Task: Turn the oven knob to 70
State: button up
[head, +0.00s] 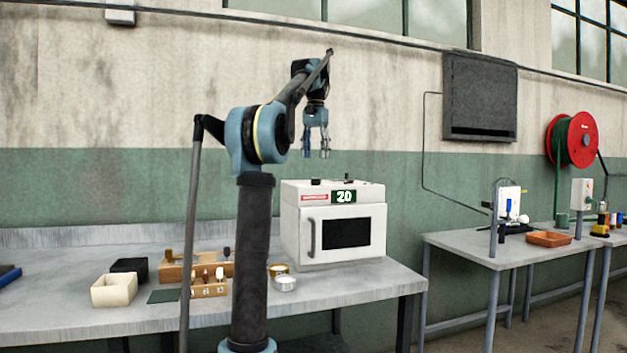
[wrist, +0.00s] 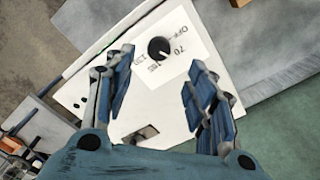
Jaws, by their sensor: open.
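The black round knob (wrist: 159,48) is on the oven's top, on a white dial plate (wrist: 185,38) marked OFF, 70, 105 and 130. A small light mark shows on the knob, but I cannot tell exactly which label it points to. My gripper (head: 316,156) hangs above the oven, fingers pointing down, open and empty. In the wrist view its blue fingers stand left and right, with the knob between them near the fingertip ends, below and apart from them.
A second small dark fitting (wrist: 142,134) is on the oven top. Left on the bench are a cream box (head: 114,291), a black box (head: 130,268), a wooden rack (head: 210,290) and round tins (head: 285,284). Another table (head: 480,248) stands at right.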

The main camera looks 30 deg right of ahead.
aim_at(316, 182)
notch_tip(316, 182, down, 9)
jog(key=shift+f, duration=0.1)
dwell(0.4)
jog(key=shift+c, duration=0.6)
jog(key=c, duration=1)
